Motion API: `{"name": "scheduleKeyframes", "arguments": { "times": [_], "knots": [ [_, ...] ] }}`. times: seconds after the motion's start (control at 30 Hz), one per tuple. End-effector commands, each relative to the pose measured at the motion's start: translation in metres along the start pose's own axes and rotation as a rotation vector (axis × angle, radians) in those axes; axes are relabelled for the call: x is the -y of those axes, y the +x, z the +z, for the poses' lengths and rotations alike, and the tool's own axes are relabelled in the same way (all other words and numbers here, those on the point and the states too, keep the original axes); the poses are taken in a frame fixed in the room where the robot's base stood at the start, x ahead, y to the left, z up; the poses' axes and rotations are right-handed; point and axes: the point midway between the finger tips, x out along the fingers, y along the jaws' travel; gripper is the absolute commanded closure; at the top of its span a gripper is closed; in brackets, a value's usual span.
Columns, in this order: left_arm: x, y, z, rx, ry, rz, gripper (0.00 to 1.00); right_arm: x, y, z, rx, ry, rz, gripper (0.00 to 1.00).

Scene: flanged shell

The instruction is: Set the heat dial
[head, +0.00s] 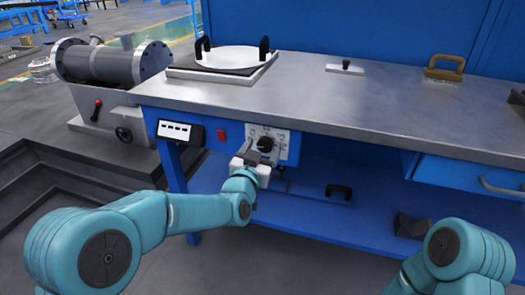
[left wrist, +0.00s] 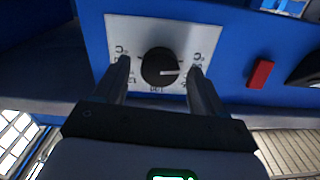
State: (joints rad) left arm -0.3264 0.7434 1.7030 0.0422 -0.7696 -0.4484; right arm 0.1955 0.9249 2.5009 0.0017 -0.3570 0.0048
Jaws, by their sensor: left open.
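The heat dial (head: 265,144) is a round black knob on a pale plate with printed marks, set in the blue front of the workbench. In the left wrist view the dial (left wrist: 161,68) has a light pointer line toward the right of that picture. My left gripper (head: 256,160) is in front of the dial. In the left wrist view its two fingers (left wrist: 160,75) are open, one on each side of the knob, with gaps showing. Whether the fingertips reach past the knob's face I cannot tell. My right arm shows at the lower right; its gripper is out of view.
A red switch (head: 221,135) and a display box (head: 180,132) sit left of the dial. The steel benchtop (head: 330,100) carries a round white plate with black handles (head: 233,57), a small-handled tool (head: 345,68) and a brown-handled brush (head: 443,70). A lower shelf (head: 320,210) runs below.

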Motion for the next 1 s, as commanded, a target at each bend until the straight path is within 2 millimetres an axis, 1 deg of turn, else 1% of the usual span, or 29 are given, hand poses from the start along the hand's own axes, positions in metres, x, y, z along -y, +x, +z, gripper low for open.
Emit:
{"name": "scheduleKeyframes", "arguments": {
  "times": [0.1,0.33,0.37,0.4,0.47,0.5,0.53,0.8,1.0],
  "knots": [
    [-0.0001,0.0051,0.0003,0.0,0.0,0.0,0.29,-0.0004,0.0006,-0.0003,-0.001,0.001,0.0,0.45],
    [0.0,0.0057,0.0,0.0,0.0,0.0,0.29,-0.0003,0.0005,-0.0003,-0.001,0.001,0.0,0.45],
    [0.0001,0.0056,0.0,0.0,0.0,0.0,0.33,-0.0003,0.0005,-0.0002,-0.001,0.001,0.0,0.45],
    [0.0001,0.0056,-0.0001,0.0,0.0,0.0,0.46,-0.0003,0.0005,-0.0002,-0.001,0.001,0.0,0.45],
    [0.0001,0.0055,-0.0001,0.0,0.0,0.0,0.65,-0.0003,0.0005,-0.0002,0.0,0.0,0.0,0.45],
    [0.0001,0.0055,-0.0001,0.0,0.0,0.0,0.78,-0.0003,0.0005,-0.0002,-0.001,0.0,0.0,0.45],
    [0.0001,0.0055,-0.0001,0.0,0.0,0.0,0.86,-0.0003,0.0005,-0.0002,0.0,0.0,0.0,0.45],
    [-0.0001,0.0054,0.0002,0.0,0.017,0.0,0.85,-0.0005,0.001,-0.0002,0.0,0.0,0.0,0.45],
    [-0.0002,0.0056,0.0006,0.0,0.101,0.0,0.85,-0.0012,0.0024,-0.0005,-0.001,0.001,0.0,0.45]
  ]
}}
